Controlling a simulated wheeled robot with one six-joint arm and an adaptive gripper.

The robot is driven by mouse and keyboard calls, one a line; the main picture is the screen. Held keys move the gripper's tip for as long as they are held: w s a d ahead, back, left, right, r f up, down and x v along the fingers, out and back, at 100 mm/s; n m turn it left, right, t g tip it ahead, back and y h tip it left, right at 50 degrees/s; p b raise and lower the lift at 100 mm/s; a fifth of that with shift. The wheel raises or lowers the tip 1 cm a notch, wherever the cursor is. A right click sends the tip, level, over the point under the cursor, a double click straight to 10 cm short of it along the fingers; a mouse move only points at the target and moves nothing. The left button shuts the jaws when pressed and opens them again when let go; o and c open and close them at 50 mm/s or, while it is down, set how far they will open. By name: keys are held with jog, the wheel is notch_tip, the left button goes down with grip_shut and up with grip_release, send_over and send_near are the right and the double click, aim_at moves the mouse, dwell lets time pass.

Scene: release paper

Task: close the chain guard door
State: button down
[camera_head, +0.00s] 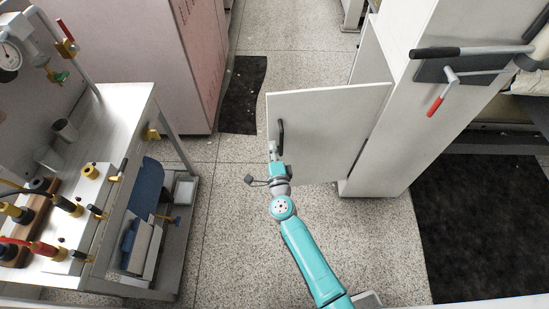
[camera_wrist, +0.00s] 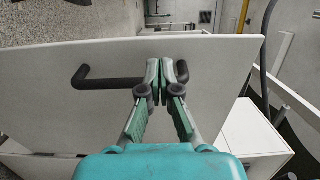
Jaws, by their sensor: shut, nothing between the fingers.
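The chain guard door (camera_head: 335,125) is a white panel that stands open, jutting left from the tall white cabinet (camera_head: 395,110). It has a black bar handle (camera_head: 281,134) near its free edge. My gripper (camera_head: 273,148) is at the door's face, beside the lower part of the handle. In the wrist view the door (camera_wrist: 225,75) fills the middle, and the handle (camera_wrist: 105,83) runs across it. My gripper's fingers (camera_wrist: 159,66) are shut with nothing between them, and they cover part of the handle. I cannot tell whether they touch it.
A metal workbench (camera_head: 130,110) with valves and fittings stands at the left. A pink cabinet (camera_head: 150,60) is behind it. A black lever with a red grip (camera_head: 437,105) sticks out from the cabinet. Dark mats lie on the floor (camera_head: 225,190), which is clear between bench and door.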

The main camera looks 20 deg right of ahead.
aim_at(269, 127)
jog(key=shift+w+d, duration=0.15)
jog(key=shift+w, duration=0.9)
jog(key=shift+w+d, duration=0.2)
jog(key=shift+w, duration=0.85)
jog(key=shift+w+d, duration=0.15)
jog(key=shift+w, duration=0.9)
jog(key=shift+w, duration=0.15)
